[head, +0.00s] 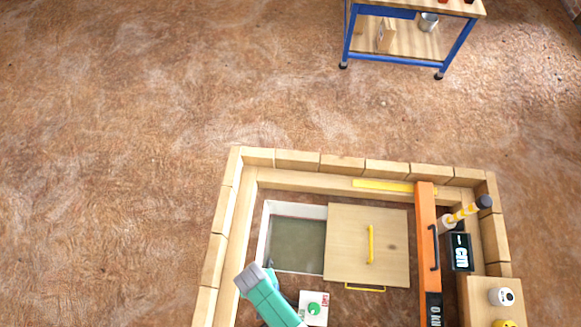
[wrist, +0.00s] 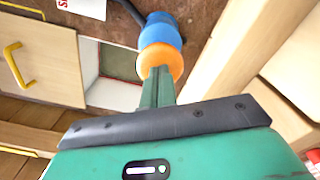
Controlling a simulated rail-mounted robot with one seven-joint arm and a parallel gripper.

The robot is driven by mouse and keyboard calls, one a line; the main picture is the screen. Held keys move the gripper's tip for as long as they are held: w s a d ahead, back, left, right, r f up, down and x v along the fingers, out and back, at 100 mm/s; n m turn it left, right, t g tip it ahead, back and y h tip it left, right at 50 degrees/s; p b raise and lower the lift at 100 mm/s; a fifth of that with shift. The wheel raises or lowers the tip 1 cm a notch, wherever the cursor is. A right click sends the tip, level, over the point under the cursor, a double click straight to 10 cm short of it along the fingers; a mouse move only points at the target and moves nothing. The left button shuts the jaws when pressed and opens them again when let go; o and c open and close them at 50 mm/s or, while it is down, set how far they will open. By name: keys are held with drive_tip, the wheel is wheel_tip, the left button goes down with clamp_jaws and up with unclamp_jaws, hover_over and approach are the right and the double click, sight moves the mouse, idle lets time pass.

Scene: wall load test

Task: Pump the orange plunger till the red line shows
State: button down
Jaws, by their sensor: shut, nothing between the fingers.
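The orange plunger (wrist: 158,62) shows in the wrist view as a rounded orange cap with a blue part (wrist: 160,30) beyond it. My gripper (wrist: 158,75) has its green fingers together, with nothing between them. The fingertips overlap the near side of the orange cap in the picture; I cannot tell whether they touch it. In the head view my green arm covers this spot, and only a bit of blue (head: 285,297) shows beside it. The orange cap and my fingertips are hidden there. I see no red line on the plunger in either view.
A wooden frame (head: 341,164) surrounds the area. Inside are a white-rimmed opening (head: 262,235), a wooden lid (head: 345,250) with yellow handles, a white card (head: 314,308), an orange beam (head: 426,240) and a striped lever (head: 465,212). Open floor lies left; a blue cart (head: 400,58) stands behind.

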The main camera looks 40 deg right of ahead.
drive_tip(key=shift+r+p, duration=1.45)
drive_tip(key=shift+r, duration=0.45)
wheel_tip(320, 180, up, 6)
drive_tip(key=p, duration=0.6)
